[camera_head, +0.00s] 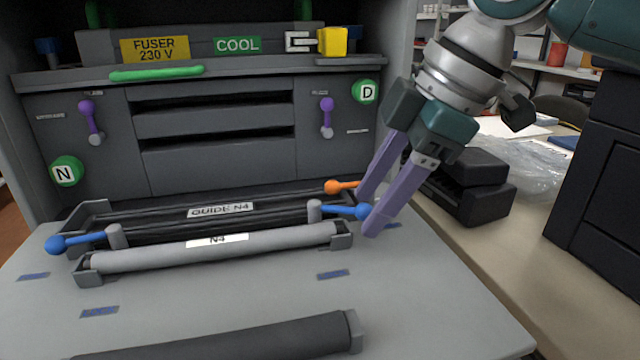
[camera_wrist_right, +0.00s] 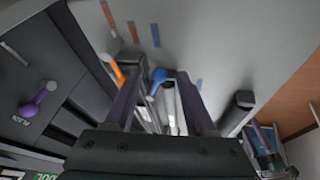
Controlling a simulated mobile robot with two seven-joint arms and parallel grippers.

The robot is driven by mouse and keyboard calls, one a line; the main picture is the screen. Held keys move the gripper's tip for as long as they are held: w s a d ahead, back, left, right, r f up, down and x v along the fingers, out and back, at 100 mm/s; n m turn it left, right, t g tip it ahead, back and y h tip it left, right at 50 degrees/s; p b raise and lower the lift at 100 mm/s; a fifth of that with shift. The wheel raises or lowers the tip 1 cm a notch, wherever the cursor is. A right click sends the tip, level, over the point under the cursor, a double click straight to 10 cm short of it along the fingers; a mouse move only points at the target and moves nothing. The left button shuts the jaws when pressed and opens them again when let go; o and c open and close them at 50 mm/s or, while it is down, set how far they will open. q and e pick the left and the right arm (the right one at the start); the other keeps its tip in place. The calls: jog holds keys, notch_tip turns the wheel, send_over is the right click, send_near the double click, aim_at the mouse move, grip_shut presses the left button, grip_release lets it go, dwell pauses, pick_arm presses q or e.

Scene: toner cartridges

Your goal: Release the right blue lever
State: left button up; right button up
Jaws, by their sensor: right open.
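The right blue lever (camera_head: 350,210) sits at the right end of the grey N4 roller (camera_head: 215,249), its round knob pointing right. My right gripper (camera_head: 366,214) is open, its two purple fingers pointing down near this knob. In the right wrist view the blue knob (camera_wrist_right: 157,76) appears between the tips of the fingers of the right gripper (camera_wrist_right: 158,100); no grip on it shows. An orange lever (camera_head: 342,187) lies just behind. The left blue lever (camera_head: 74,243) is at the roller's other end, pointing left. My left gripper is not seen.
A dark printer body (camera_head: 212,130) with purple levers and a green bar stands behind. A dark roller (camera_head: 220,340) lies at the front of the grey shelf (camera_head: 420,300). A black stand (camera_head: 475,185) is right of my gripper. The shelf's front right is clear.

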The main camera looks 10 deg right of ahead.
grip_shut()
dwell(0.4)
